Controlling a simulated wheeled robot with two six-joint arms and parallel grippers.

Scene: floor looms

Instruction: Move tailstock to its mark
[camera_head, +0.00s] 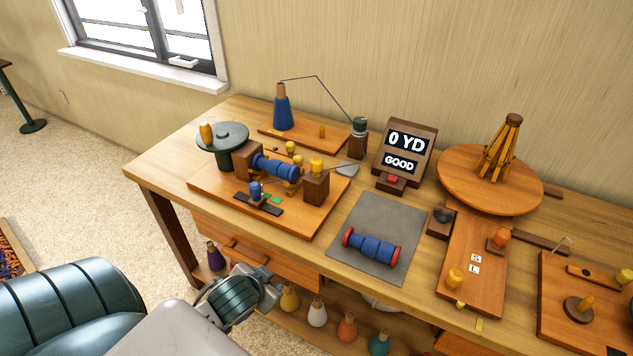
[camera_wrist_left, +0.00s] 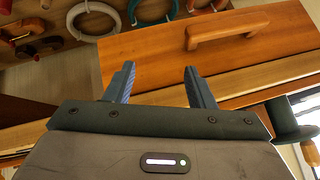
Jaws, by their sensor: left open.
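The winder board (camera_head: 215,187) stands on the left part of the bench. What looks like the tailstock, a dark brown block (camera_head: 316,189) with a yellow knob on top, stands at the board's right side. A blue bobbin (camera_head: 275,168) lies between it and another brown block (camera_head: 248,159). A small green mark (camera_head: 276,200) shows near a black slide (camera_head: 257,204) with a blue knob; I cannot tell whether it is the tailstock's mark. My left gripper (camera_head: 272,288) is low before the bench front, apart from the board. In the left wrist view it (camera_wrist_left: 160,86) is open and empty.
A drawer front with a wooden handle (camera_wrist_left: 228,26) faces my left gripper. A grey mat (camera_head: 350,225) holds a blue spool with red ends (camera_head: 371,247). A display (camera_head: 405,150) reads "0 YD GOOD". Several thread cones stand on the shelf below.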

